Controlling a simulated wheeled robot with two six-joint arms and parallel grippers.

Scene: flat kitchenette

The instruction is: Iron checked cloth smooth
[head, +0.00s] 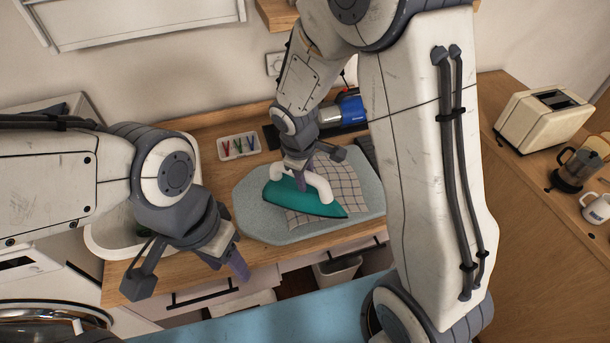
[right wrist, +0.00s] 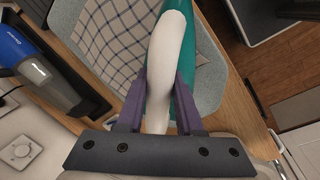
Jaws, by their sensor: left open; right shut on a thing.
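The checked cloth (head: 344,186) is pale with dark lines and lies on the grey-blue ironing pad (head: 254,222). It also shows in the right wrist view (right wrist: 112,45). The teal iron (head: 300,198) with a white handle (head: 319,186) stands over the cloth's left and front part and hides some of it. My right gripper (head: 304,180) is shut on the iron's white handle; in the right wrist view the handle (right wrist: 166,60) runs between its purple fingers. My left gripper (head: 195,275) is open and empty, left of the pad, above the counter's front edge.
A small tray with coloured clips (head: 239,147) and a blue handheld device (head: 351,110) sit behind the pad. A white basin (head: 107,236) is at left. A toaster (head: 543,112), a coffee pot (head: 577,165) and a mug (head: 597,207) stand on the right counter.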

